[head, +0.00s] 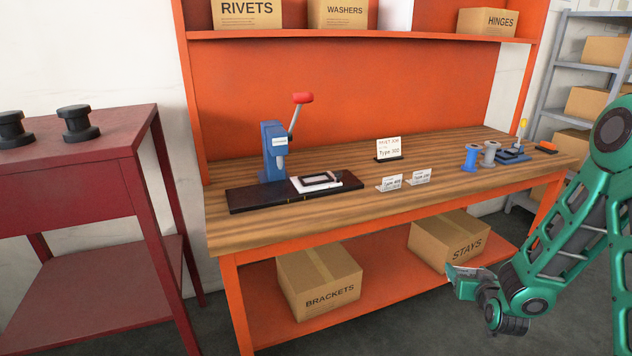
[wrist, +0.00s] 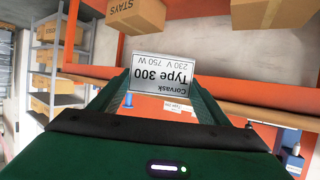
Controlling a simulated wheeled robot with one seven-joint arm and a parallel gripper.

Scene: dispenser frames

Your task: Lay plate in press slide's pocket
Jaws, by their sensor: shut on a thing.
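My gripper (head: 468,283) is at the lower right in the head view, in front of the workbench and below its top. In the wrist view my gripper (wrist: 160,88) is shut on a pale plate (wrist: 165,68), which reads "Corvask Type 300, 230 V 750 W" upside down. The plate is apart from the bench. The blue press (head: 272,152) with a red-knobbed lever stands on a black base at the bench's left. Its slide (head: 299,184) sits at the front right of the press, with a dark-framed pale pocket (head: 320,179); details inside are too small to tell.
A "Type 300" card (head: 388,149) stands mid-bench, with two small label plates (head: 390,183) (head: 420,176) before it. Spools (head: 471,158) and a blue fixture (head: 513,155) are at the right. A red cart (head: 80,180) stands left.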

